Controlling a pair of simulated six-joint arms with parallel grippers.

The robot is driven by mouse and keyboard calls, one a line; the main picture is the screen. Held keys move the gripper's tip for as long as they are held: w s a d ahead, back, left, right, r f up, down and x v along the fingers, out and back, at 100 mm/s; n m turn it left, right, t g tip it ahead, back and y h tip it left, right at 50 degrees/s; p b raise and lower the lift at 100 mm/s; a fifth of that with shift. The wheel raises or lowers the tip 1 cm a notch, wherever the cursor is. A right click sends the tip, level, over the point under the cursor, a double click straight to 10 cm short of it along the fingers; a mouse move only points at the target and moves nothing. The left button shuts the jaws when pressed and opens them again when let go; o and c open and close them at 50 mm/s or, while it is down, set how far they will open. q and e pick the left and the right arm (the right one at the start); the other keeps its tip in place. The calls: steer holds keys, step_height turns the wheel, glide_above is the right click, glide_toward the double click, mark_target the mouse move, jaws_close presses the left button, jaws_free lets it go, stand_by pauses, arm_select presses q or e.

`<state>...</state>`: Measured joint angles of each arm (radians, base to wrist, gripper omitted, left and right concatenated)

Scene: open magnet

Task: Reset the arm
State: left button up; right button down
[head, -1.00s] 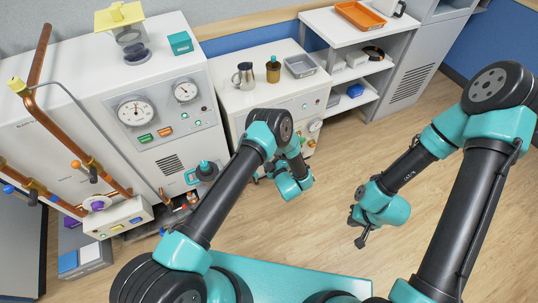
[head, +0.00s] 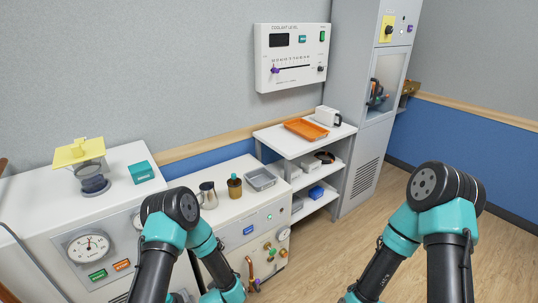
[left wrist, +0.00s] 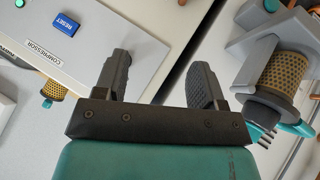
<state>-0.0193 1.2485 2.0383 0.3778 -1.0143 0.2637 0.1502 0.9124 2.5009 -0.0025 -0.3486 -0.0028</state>
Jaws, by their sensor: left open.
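My left gripper (left wrist: 160,75) shows in the left wrist view with its two dark fingers spread and nothing between them. The panel marked COMPRESSOR (left wrist: 62,62) lies beyond the fingers on the left, with a blue RESET button (left wrist: 65,25) on it, apart from the fingers. In the head view my left arm reaches down past the cabinets, and its gripper is not visible there. My right arm stands at the right, and its gripper is below the picture's bottom edge.
A white bench (head: 230,206) carries a metal jug (head: 208,195), a brown bottle (head: 234,187) and a grey tray (head: 261,179). A shelf unit holds an orange tray (head: 306,129). A coolant level panel (head: 293,57) hangs on the wall. The wooden floor (head: 345,235) is clear at right.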

arm_select(q)
steer(key=s+a+r+m+g+h, duration=0.2)
steer(key=s+r+m+g, duration=0.1)
steer(key=s, duration=0.7)
steer(key=s+a+r+m+g+h, duration=0.2)
steer(key=s+r+m+g, duration=0.1)
steer(key=s, duration=0.8)
steer(key=shift+r+m+g+h, duration=0.4)
steer(key=shift+r+g, duration=0.25)
steer(key=shift+g, duration=0.55)
